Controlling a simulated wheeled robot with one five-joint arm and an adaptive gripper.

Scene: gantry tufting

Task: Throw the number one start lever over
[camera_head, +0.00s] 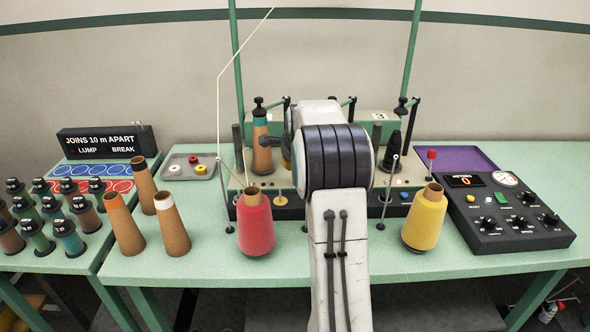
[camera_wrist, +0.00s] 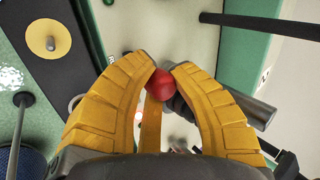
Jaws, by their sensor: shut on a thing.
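In the wrist view, my gripper (camera_wrist: 164,68) has its two yellow fingers closed around a red ball knob (camera_wrist: 160,84). The knob looks like the top of a start lever, but its stem is mostly hidden by the fingers, and no number shows beside it. In the head view, my arm covers the middle of the green machine, so the gripper and the held knob are hidden. Another red-knobbed lever (camera_head: 431,155) stands upright at the machine's right end, apart from my arm.
A red yarn cone (camera_head: 255,225) and a yellow yarn cone (camera_head: 424,222) stand either side of my arm. A black control box (camera_head: 510,215) is at right. Bare cones (camera_head: 172,225) and a grey tray (camera_head: 188,167) are at left. Thin posts (camera_head: 388,190) rise near the machine.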

